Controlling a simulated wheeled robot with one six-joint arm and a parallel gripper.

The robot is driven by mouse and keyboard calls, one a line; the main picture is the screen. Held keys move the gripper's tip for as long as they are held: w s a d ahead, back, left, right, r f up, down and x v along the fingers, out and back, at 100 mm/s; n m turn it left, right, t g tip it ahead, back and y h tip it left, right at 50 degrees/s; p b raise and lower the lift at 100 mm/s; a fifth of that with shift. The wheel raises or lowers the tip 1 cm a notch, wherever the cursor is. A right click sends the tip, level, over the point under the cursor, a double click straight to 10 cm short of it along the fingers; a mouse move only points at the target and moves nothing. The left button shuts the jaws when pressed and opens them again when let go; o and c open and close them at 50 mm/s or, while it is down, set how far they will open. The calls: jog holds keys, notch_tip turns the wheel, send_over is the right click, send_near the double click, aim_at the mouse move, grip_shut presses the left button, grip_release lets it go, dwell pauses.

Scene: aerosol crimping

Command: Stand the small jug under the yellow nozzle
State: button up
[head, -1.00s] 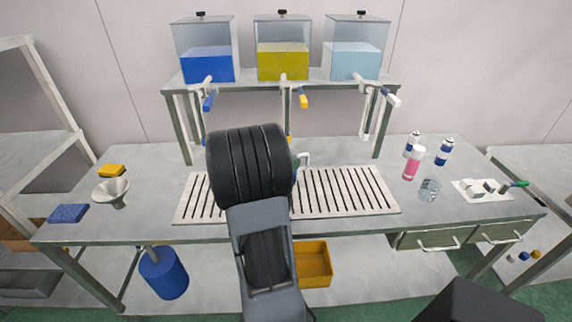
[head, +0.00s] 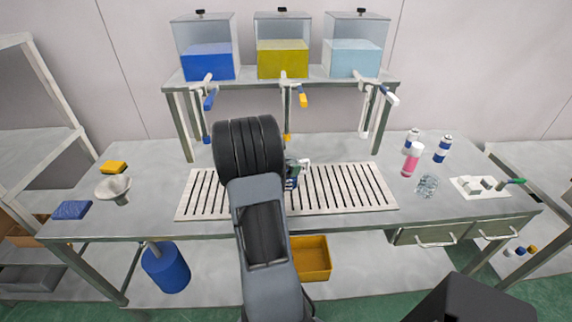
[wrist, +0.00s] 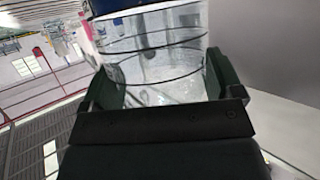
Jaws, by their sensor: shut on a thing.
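A clear jug with dark rings fills the middle of the wrist view (wrist: 155,60), between the two fingers of my gripper (wrist: 162,82). A blue band shows at its top there. In the head view my arm hides most of the jug; a white handle-like part (head: 304,162) and a small blue patch show beside my gripper (head: 292,174). The yellow nozzle (head: 287,137) hangs from the tap under the middle tank, above and behind the gripper in the picture. I cannot tell whether the jug touches the slatted grate (head: 345,205).
Blue, yellow and pale blue tanks stand on the raised shelf (head: 240,84). A pink bottle (head: 411,160), spray cans and a glass (head: 427,185) stand at right. The grate's right half is clear.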

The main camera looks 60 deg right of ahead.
jog(key=shift+f+b, duration=0.2)
jog(key=shift+b, duration=0.2)
jog(key=o, duration=1.2)
jog(key=shift+c, duration=0.2)
jog(key=shift+r, duration=0.1)
jog(key=shift+a+r+p, duration=0.1)
jog(key=shift+r+p, duration=0.25)
jog(key=shift+p, duration=0.5)
jog(key=b+v, duration=0.3)
jog(key=v, duration=0.9)
jog(key=shift+f, duration=0.25)
jog(key=s+a+n+t+y, duration=0.1)
jog(key=a+n+t+y, duration=0.2)
jog(key=a+n+y, duration=0.3)
jog(key=s+a+n+t+y, duration=0.2)
jog(key=a+n+t+y, duration=0.2)
jog(key=a+n, duration=1.1)
jog(key=shift+s+a+r+y, duration=0.3)
jog(key=shift+a+y, duration=1.2)
jog(key=shift+a, duration=4.3)
